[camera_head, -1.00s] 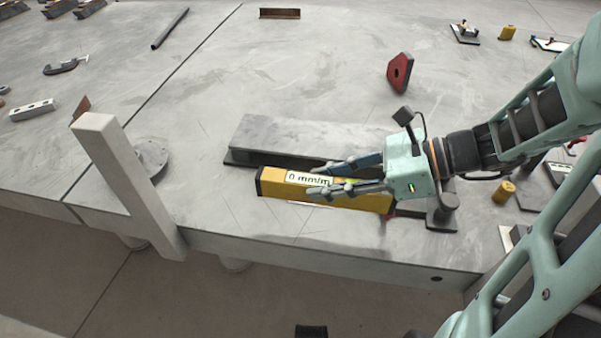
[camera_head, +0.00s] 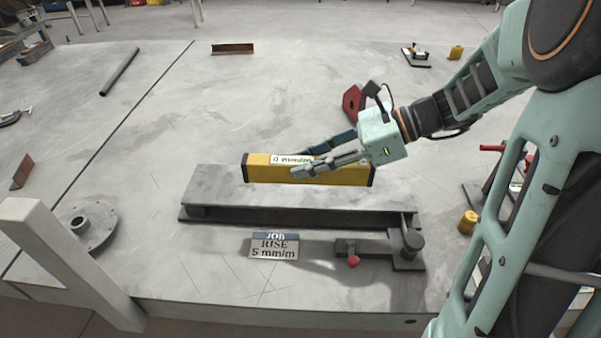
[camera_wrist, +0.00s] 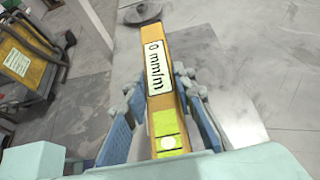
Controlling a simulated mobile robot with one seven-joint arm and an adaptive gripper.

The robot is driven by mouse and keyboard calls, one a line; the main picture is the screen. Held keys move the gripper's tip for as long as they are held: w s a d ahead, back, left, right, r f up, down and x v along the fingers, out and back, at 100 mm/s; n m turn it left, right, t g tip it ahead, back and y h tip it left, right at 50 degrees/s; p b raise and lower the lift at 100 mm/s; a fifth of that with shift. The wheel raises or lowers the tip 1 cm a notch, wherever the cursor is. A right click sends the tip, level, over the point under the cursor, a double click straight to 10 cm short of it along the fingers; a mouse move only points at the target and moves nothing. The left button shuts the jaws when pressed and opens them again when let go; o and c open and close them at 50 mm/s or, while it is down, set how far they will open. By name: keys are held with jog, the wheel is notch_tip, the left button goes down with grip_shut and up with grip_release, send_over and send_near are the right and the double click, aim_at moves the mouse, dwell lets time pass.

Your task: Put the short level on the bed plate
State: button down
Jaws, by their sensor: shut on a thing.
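The short level is a yellow bar (camera_head: 345,175) with dark end caps and a label that reads "0 mm/m" in the wrist view (camera_wrist: 153,62). My gripper (camera_head: 308,163) is shut on it near its middle, with fingers on both sides. A green vial (camera_wrist: 168,142) shows on its top in the wrist view. The bed plate (camera_head: 240,198) is a long grey slab on a dark base. The level appears held over the plate's back part, roughly in line with its length. I cannot tell how large the gap to the plate is.
A job card (camera_head: 273,246) reading "RISE 5 mm/m" lies in front of the plate. A screw mechanism with a round knob (camera_head: 412,241) and red tip stands at the plate's right end. A red block (camera_head: 352,102) is behind. A grey post (camera_head: 62,262) stands front left.

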jog(key=w+f, duration=0.2)
jog(key=w+a+f+b, duration=0.1)
jog(key=w+f, duration=0.1)
jog(key=w, duration=0.1)
jog(key=w+f, duration=0.3)
jog(key=shift+w+a+f, duration=0.1)
jog(key=shift+w+a, duration=0.05)
jog(key=shift+a, duration=0.25)
jog(key=shift+w+f+b, duration=0.15)
jog(key=shift+f+b, duration=0.1)
jog(key=shift+f, duration=0.65)
jog(key=shift+w+f+b, duration=0.1)
jog(key=shift+f+b, duration=0.15)
jog(key=shift+f, duration=0.65)
jog(key=shift+f, duration=0.2)
jog(key=c, duration=1.6)
grip_release()
